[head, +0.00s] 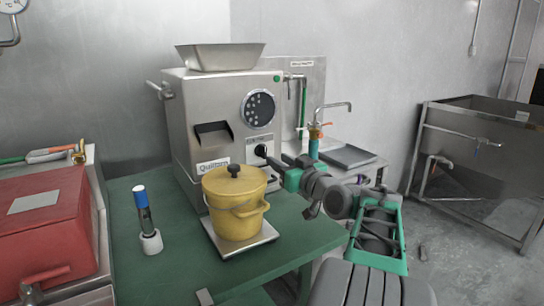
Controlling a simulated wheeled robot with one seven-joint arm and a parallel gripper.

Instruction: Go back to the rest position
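My arm reaches in from the lower right of the head view. My gripper (271,161) is at the front of the steel bean grinder (225,115), by a black knob (261,151) below the round dial (258,108). I cannot tell whether it touches the knob. The fingers are small and dark here, so whether they are open or shut is unclear. A yellow lidded pot (235,205) stands upright on a metal plate (262,237) in front of the grinder, left of and below the gripper.
The green table (185,270) holds the grinder, the pot and a blue-capped brush-like tool in a white holder (151,241). A red-lidded unit (45,225) stands at left. A steel sink counter (345,155) is behind my arm. A steel basin (480,160) stands at right beside open floor.

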